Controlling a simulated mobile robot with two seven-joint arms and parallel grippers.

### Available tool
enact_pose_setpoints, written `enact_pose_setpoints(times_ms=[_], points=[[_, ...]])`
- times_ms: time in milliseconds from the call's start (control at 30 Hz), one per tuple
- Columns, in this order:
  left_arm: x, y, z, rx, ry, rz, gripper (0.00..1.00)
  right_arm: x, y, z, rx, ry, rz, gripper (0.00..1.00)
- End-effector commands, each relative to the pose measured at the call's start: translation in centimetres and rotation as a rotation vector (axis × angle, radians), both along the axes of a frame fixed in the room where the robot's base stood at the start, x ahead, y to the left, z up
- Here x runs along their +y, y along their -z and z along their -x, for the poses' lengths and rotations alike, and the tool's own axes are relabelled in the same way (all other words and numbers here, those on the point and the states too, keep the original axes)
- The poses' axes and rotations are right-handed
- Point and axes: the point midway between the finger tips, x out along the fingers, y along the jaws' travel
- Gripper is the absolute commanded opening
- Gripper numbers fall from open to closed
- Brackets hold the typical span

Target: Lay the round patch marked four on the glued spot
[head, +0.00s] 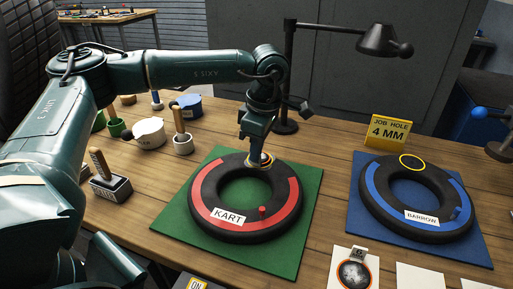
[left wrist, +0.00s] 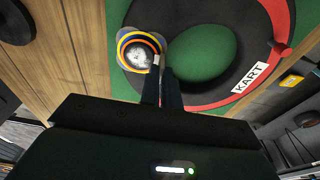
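A round patch (left wrist: 140,55) with a grey face and an orange rim shows in the left wrist view. My left gripper (left wrist: 162,68) is shut on its edge, at a small pale tab. The patch is over the far part of the black kart tyre (head: 208,187), within a yellow-and-blue ring. I cannot tell whether it touches the rubber, and its number is not readable. In the head view my left gripper (head: 256,150) points down at that far part and hides most of the patch. My right gripper is not in view.
The kart tyre lies on a green mat (head: 285,258). A barrow tyre (head: 375,200) with a yellow ring lies on a blue mat (head: 358,232). A yellow sign (head: 388,133) reads "JOB HOLE 4 MM". A lamp (head: 378,42), pots (head: 149,133) and a card with another patch (head: 342,281) stand around.

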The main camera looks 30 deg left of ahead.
Motion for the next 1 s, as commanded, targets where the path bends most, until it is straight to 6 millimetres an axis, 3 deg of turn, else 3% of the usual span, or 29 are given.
enact_pose_setpoints(times_ms=[1000], points=[[0.00,0.71,0.02,0.001,0.000,-0.001,0.00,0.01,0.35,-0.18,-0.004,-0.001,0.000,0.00]])
